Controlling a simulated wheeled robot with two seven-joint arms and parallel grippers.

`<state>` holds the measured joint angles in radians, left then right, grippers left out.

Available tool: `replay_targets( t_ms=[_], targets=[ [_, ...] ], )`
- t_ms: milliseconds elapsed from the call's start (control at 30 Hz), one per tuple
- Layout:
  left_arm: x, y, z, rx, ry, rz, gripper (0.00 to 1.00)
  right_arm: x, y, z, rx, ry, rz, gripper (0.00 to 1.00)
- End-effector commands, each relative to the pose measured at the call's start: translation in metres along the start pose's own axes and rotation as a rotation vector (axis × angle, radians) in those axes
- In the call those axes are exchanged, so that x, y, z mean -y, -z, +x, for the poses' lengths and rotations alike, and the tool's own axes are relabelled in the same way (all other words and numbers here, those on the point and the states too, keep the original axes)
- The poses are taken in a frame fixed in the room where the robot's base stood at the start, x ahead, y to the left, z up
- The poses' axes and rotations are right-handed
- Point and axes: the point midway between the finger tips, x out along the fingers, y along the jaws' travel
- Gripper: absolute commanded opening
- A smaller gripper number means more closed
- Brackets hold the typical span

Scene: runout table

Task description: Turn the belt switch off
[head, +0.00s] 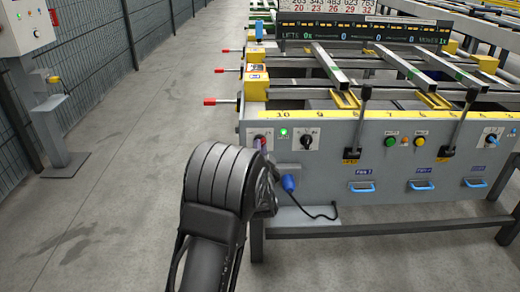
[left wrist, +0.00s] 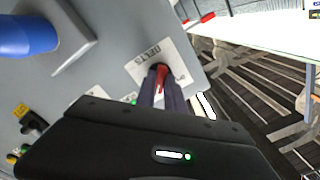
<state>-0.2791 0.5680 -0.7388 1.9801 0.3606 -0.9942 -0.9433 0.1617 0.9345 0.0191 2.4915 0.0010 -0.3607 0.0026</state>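The belt switch has a red handle (left wrist: 162,76) on a white plate marked BELTS in the left wrist view. In the head view its white plate (head: 263,132) is at the left end of the grey front panel, partly hidden by my left arm. My left gripper (left wrist: 165,88) has its two dark fingers close together on either side of the red handle, seemingly gripping it. The handle's exact angle is hard to tell. A green lamp (head: 283,132) beside the switch is lit. My right gripper does not show.
The panel (head: 330,170) also carries a black rotary knob (head: 306,142), a blue plug (head: 289,184) with a cable, green and yellow buttons, two upright levers and blue drawer handles. Red-tipped rods (head: 212,101) stick out left. The floor at left is clear up to a control post.

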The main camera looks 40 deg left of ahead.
Motion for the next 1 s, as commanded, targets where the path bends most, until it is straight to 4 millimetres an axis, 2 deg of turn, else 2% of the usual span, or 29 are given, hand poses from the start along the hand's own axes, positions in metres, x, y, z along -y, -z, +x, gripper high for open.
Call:
replay_targets(
  t_ms=[133, 667, 1000],
  targets=[
    [0.0000, 0.0000, -0.0001, 0.000, 0.000, 0.000, 0.00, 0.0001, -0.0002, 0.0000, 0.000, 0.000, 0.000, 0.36],
    [-0.0003, -0.0003, -0.0001, 0.000, 0.000, -0.010, 0.00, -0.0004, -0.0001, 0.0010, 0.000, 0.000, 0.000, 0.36],
    [-0.0015, -0.0016, -0.0001, 0.000, 0.000, -0.126, 0.00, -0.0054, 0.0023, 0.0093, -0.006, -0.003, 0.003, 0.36]
  ],
)
